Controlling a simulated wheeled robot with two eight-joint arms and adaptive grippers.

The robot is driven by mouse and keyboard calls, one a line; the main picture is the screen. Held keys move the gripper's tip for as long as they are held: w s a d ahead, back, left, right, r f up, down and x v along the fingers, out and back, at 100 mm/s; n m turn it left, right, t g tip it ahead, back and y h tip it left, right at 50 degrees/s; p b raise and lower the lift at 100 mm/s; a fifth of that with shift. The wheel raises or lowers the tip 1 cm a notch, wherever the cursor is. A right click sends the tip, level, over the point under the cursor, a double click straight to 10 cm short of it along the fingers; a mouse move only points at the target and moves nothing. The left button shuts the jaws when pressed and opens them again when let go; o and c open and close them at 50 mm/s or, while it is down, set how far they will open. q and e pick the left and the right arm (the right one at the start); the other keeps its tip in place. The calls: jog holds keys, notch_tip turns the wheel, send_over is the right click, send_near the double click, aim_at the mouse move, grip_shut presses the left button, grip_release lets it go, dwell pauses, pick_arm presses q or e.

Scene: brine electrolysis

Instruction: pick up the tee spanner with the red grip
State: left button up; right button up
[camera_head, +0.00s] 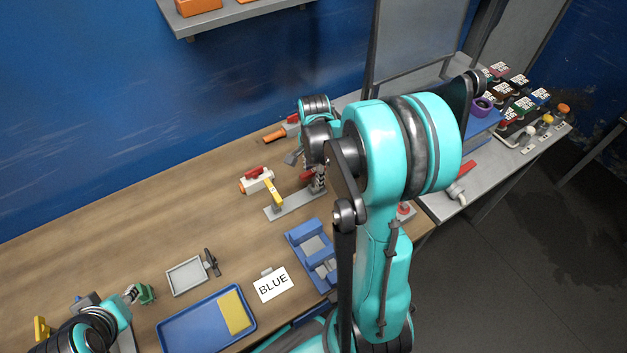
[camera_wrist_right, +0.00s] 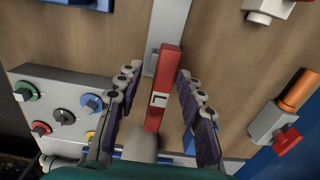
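A red bar marked "L" (camera_wrist_right: 164,88) lies between the fingers of my right gripper (camera_wrist_right: 157,85) in the right wrist view. I take it for the spanner's red grip; its tee shape is not clear. The fingers are spread on either side, with a gap on the left and the right finger very close. In the head view the red piece (camera_head: 307,174) shows beside my right gripper (camera_head: 319,184), at the end of a grey strip (camera_head: 290,206); my arm hides part of it.
A white fitting with a red lever (camera_head: 257,181) and a yellow-handled piece (camera_head: 273,192) stand left of the strip. An orange-ended fitting (camera_wrist_right: 298,90) lies near the wall. A knob panel (camera_wrist_right: 60,95) is close by. A blue holder (camera_head: 302,240) stands in front. The left tabletop is clear.

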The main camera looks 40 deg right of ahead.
jog(key=shift+f, duration=0.85)
jog(key=shift+r, duration=0.1)
grip_shut()
